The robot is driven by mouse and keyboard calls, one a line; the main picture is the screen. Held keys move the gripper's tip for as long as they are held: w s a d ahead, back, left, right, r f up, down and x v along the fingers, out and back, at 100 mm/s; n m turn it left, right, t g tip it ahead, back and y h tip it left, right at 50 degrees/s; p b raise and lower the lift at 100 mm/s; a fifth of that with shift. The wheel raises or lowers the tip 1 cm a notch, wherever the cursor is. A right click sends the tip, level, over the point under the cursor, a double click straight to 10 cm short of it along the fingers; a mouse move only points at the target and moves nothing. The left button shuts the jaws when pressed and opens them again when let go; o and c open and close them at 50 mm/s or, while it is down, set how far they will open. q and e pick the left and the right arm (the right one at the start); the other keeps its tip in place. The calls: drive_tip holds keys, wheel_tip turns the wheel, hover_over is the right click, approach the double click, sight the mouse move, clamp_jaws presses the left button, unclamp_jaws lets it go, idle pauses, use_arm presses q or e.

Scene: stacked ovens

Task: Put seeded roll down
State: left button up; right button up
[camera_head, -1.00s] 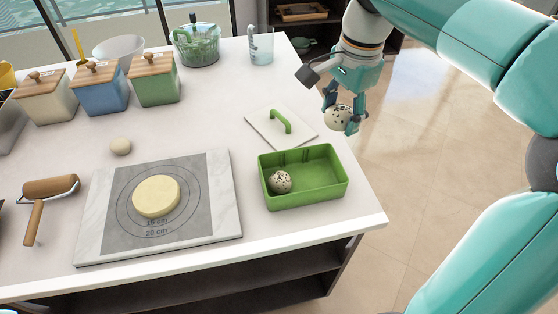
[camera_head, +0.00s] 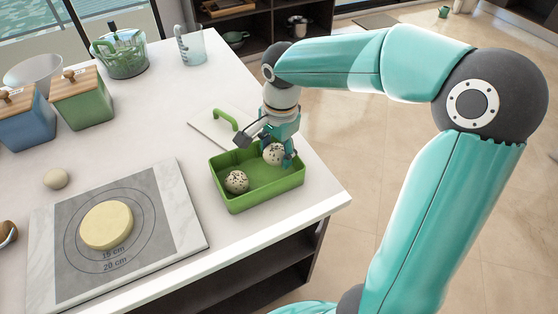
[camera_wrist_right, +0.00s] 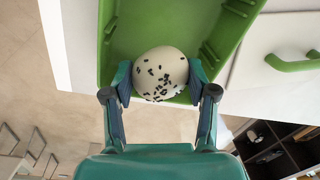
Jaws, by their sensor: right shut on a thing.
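My right gripper (camera_head: 279,158) is shut on a seeded roll (camera_head: 273,153), a pale ball with dark specks. It holds the roll inside the right end of the green tray (camera_head: 262,202). In the right wrist view the roll (camera_wrist_right: 160,74) sits between both fingers, with the tray (camera_wrist_right: 205,12) behind it. I cannot tell whether the roll touches the tray floor. A second seeded roll (camera_head: 236,182) lies in the left part of the tray. My left gripper is not in view.
A white lid with a green handle (camera_head: 225,119) lies behind the tray. A marble board (camera_head: 187,218) with a yellow dough disc (camera_head: 107,225) is to the left. A plain dough ball (camera_head: 56,179) lies behind the board. The counter edge is close to the tray's right.

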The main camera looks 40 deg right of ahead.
sight(277, 172)
drive_tip(key=shift+f, duration=2.2)
drive_tip(key=o, duration=1.1)
drive_tip(key=shift+o, duration=0.2)
drive_tip(key=r, duration=0.8)
drive_tip(key=s+r, duration=0.1)
drive_tip(key=r, duration=0.3)
